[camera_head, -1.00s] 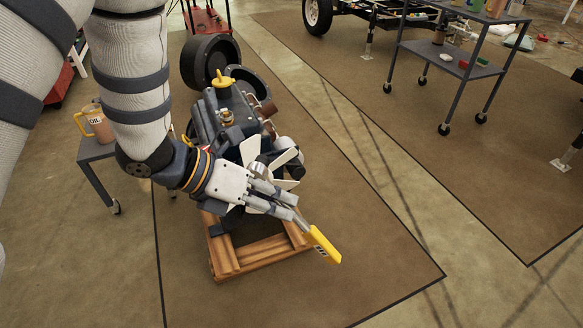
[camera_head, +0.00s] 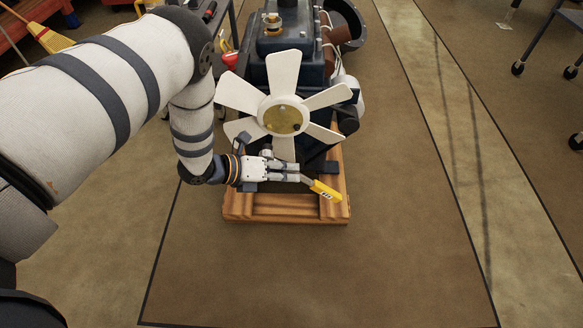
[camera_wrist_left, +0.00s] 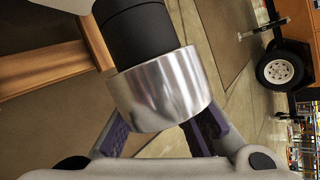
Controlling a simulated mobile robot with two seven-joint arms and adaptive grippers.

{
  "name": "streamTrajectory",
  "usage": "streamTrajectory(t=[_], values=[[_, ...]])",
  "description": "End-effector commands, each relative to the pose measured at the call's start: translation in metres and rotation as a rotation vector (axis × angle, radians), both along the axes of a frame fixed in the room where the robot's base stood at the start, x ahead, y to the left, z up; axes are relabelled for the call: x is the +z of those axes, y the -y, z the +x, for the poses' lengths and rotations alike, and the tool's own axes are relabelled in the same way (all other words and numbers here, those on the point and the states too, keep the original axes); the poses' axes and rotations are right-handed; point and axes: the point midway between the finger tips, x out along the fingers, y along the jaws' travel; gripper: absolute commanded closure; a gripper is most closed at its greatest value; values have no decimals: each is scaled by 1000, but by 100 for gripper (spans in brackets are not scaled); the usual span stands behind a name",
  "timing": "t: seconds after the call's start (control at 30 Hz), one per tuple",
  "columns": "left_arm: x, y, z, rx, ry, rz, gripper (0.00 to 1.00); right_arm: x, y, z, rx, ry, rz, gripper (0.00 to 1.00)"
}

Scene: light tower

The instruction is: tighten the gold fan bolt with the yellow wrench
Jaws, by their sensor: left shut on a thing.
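The white fan (camera_head: 318,96) on the front of the engine faces me in the head view. At its middle is a round gold hub (camera_head: 283,117) with small dark spots; I cannot pick out a separate gold bolt. My left gripper (camera_head: 296,172) is just below the fan, shut on the yellow wrench (camera_head: 325,190). The wrench's yellow end points right and a little down, away from the hub. My right gripper is out of view.
The blue engine (camera_head: 290,65) stands on a wooden pallet (camera_head: 285,213) on a brown mat (camera_head: 330,270). The mat is clear in front and to the right. A broom (camera_head: 50,38) is at the upper left. Dark cart legs (camera_head: 545,40) stand at the upper right.

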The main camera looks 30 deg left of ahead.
Motion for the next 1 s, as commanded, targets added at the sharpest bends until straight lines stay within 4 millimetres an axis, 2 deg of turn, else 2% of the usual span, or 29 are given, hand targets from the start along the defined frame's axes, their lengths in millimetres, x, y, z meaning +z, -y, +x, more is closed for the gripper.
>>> streamTrajectory(t=[0.3,0.8,1.0], values=[[4,1,-1,-2,4,3,100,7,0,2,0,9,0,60],[0,-24,40,-3,3,4,100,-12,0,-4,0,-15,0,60],[3,-23,42,-1,19,-25,100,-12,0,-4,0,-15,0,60]])
